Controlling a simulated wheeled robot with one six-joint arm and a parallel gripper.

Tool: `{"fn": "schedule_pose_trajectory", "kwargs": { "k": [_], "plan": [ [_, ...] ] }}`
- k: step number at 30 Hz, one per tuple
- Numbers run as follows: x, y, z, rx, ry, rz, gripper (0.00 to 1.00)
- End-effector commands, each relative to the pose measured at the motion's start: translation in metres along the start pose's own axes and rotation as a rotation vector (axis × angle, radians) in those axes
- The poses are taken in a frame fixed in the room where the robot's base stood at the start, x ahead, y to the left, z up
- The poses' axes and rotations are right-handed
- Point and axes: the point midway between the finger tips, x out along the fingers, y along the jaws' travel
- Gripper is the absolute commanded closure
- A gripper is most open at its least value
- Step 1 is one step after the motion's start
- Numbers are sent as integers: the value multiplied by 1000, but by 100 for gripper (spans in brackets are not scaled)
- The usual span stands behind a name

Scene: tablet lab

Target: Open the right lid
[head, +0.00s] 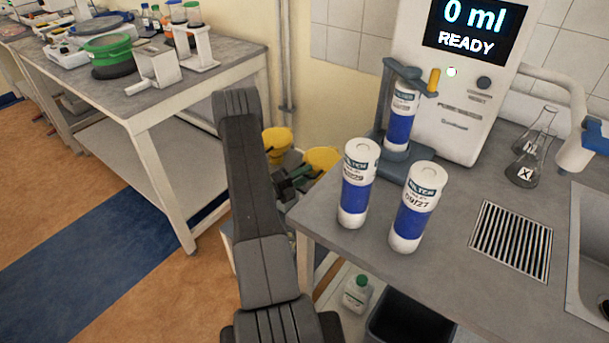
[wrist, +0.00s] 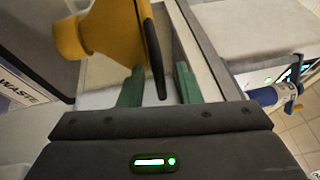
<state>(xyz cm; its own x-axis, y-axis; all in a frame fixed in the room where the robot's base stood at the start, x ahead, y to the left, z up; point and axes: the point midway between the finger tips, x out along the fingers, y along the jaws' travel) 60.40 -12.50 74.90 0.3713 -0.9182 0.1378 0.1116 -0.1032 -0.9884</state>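Two yellow funnel-shaped tops stand in the gap between the tables in the head view, a left one (head: 277,138) and a right one (head: 321,159). My gripper (head: 301,173) is beside the right one, its green fingers close to it. In the wrist view a yellow funnel (wrist: 108,35) lies on its side in the picture, with a thin dark lid edge (wrist: 154,50) along its wide end. My gripper (wrist: 158,85) has its green fingers apart, and the dark edge reaches between them. I cannot tell whether either finger touches it. The lid's face is hidden.
A container with a "WASTE" label (wrist: 28,90) is at the wrist view's left. In the head view the grey bench (head: 440,255) on the right holds two blue-and-white cartridges (head: 357,185) (head: 416,208) near its edge. A side table (head: 215,80) with lab gear is at the left.

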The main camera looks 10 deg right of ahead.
Motion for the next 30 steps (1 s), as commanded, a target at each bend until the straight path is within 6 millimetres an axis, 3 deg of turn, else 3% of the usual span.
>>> {"fn": "schedule_pose_trajectory", "kwargs": {
  "k": [2,7,20,30],
  "plan": [
    [0,0,0,0,0,0,69],
    [0,0,0,0,0,0,100],
    [1,-8,0,-11,0,27,100],
    [13,-51,6,-86,2,216,100]
  ]
}}
